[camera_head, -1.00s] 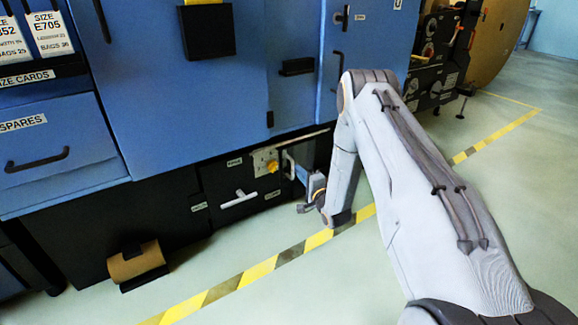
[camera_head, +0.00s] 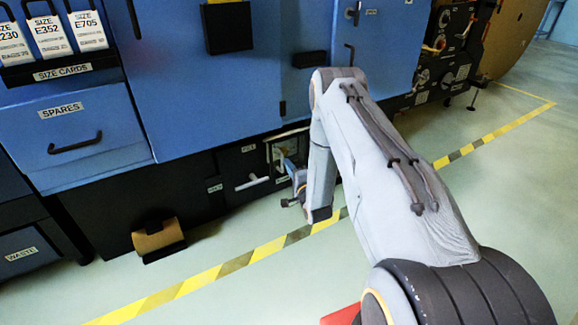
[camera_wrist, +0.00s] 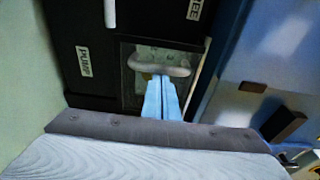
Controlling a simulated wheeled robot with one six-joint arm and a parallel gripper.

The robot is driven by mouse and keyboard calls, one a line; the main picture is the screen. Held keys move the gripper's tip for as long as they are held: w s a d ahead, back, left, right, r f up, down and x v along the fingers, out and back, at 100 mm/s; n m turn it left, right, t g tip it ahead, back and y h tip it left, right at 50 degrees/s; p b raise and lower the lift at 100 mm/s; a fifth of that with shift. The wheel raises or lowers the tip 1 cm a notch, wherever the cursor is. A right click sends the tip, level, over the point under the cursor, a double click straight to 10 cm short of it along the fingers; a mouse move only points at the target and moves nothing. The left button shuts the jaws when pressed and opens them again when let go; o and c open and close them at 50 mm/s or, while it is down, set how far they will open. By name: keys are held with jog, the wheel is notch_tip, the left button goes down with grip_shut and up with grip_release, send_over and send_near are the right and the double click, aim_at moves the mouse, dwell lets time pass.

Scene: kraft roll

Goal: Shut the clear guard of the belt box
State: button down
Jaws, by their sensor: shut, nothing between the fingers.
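The belt box (camera_head: 281,151) is low on the blue machine, in the black lower part. In the wrist view its clear guard (camera_wrist: 131,88) has a dark frame with a pale plate behind it and a rounded grey handle (camera_wrist: 158,69) across it. The guard lies over the box front; I cannot tell if it is fully flush. My gripper (camera_head: 290,164) is at the guard. In the wrist view its blue fingers (camera_wrist: 166,80) are together and empty, with tips at or against the handle. My arm hides the box's right side in the head view.
A white T-handle (camera_head: 253,182) sits on the black panel left of the box. Yellow-black tape (camera_head: 235,264) crosses the open pale floor in front.

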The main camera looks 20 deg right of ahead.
jog(key=shift+a+f, duration=0.1)
jog(key=shift+a, duration=0.25)
